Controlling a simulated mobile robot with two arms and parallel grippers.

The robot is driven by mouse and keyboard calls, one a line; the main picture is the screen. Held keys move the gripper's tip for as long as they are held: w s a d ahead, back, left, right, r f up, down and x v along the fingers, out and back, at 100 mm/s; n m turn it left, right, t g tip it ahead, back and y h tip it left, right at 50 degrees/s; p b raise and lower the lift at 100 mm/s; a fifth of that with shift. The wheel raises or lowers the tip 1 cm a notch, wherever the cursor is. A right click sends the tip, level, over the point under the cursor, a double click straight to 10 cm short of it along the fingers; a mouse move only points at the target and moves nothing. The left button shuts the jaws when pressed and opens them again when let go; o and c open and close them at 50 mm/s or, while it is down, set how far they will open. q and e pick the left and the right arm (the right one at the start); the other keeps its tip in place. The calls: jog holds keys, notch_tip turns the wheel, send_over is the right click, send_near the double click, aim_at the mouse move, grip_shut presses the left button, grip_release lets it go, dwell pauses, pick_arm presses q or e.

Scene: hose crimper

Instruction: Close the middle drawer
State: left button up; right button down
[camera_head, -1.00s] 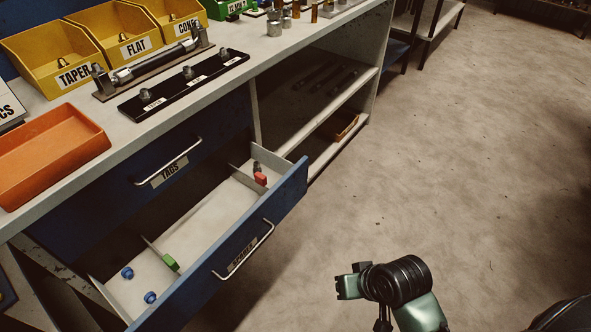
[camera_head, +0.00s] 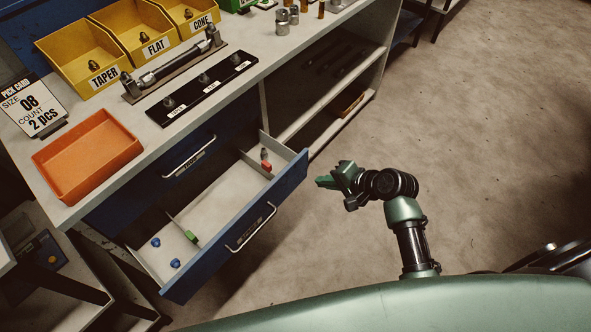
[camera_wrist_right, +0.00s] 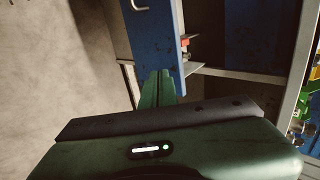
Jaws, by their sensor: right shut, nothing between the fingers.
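The open blue drawer (camera_head: 215,258) is pulled far out of the bench, below a shut drawer (camera_head: 200,165). Its front has a silver handle (camera_head: 250,228). Inside are two blue pieces, a green piece (camera_head: 191,236) and a red piece (camera_head: 267,167). My right gripper (camera_head: 322,182) is shut and empty, just off the right end of the drawer front. In the right wrist view, the shut fingers (camera_wrist_right: 157,88) point at the blue drawer front (camera_wrist_right: 155,45); whether they touch it I cannot tell. My left gripper is not in view.
The bench top carries an orange tray (camera_head: 85,190), yellow bins (camera_head: 92,75), a black strip of fittings (camera_head: 200,92) and a pick card (camera_head: 32,108). Open shelves (camera_head: 325,105) lie right of the drawers.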

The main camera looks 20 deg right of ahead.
aim_at(287, 173)
jog(key=x, duration=0.3)
jog(key=r+x, duration=0.1)
jog(key=x, duration=0.3)
jog(key=w+x, duration=0.1)
jog(key=x, duration=0.2)
jog(key=shift+w+a+b, duration=0.2)
jog(key=shift+a+b, duration=0.1)
jog(key=shift+a, duration=0.2)
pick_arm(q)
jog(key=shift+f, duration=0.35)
pick_arm(e)
jog(key=shift+w+a, duration=0.35)
jog(key=shift+w, duration=0.1)
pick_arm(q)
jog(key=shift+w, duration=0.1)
